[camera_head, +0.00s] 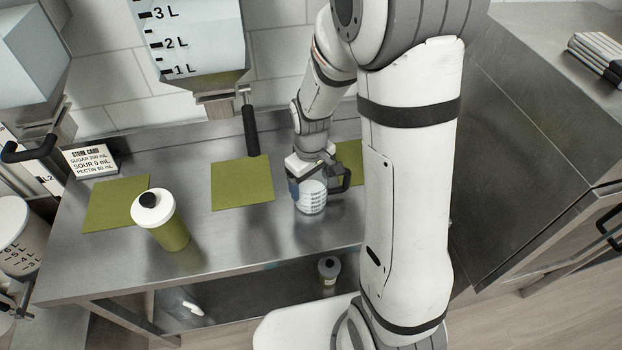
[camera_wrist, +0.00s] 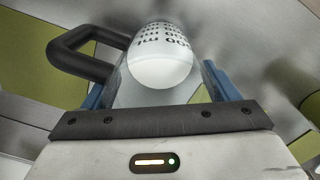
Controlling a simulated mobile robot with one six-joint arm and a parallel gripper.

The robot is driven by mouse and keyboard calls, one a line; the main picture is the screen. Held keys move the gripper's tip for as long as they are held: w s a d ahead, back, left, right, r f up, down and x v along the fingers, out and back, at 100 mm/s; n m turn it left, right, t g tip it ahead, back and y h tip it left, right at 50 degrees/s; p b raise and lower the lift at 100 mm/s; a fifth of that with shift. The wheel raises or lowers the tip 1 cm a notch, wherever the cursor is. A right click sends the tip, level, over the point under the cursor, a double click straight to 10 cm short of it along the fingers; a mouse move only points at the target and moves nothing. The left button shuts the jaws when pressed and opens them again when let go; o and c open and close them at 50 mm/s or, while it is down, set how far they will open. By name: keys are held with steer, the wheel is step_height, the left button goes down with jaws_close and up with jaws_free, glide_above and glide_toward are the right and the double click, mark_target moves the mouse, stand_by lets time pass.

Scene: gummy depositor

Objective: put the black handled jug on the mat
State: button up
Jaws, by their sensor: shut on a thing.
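The clear jug (camera_head: 312,202) has printed markings and a black handle (camera_head: 341,179) on its right side in the head view. My gripper (camera_head: 308,183) is shut on the jug from the sides. In the wrist view the jug (camera_wrist: 160,68) sits between the blue fingers of my gripper (camera_wrist: 158,88), with whitish contents and its handle at left. The jug is at the steel bench, in front of the right olive mat (camera_head: 350,157), which my arm partly hides. I cannot tell whether its base touches the bench. A middle mat (camera_head: 243,183) and a left mat (camera_head: 112,203) lie flat and empty.
A green bottle with a white top (camera_head: 168,225) stands by the left mat. A recipe card (camera_head: 90,160) stands at the back left. Graduated hoppers hang above, one with a black lever (camera_head: 250,130). Bare bench (camera_head: 230,235) lies between bottle and jug.

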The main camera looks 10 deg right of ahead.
steer(key=shift+f, duration=0.1)
steer(key=o, duration=1.5)
steer(key=shift+c, duration=0.2)
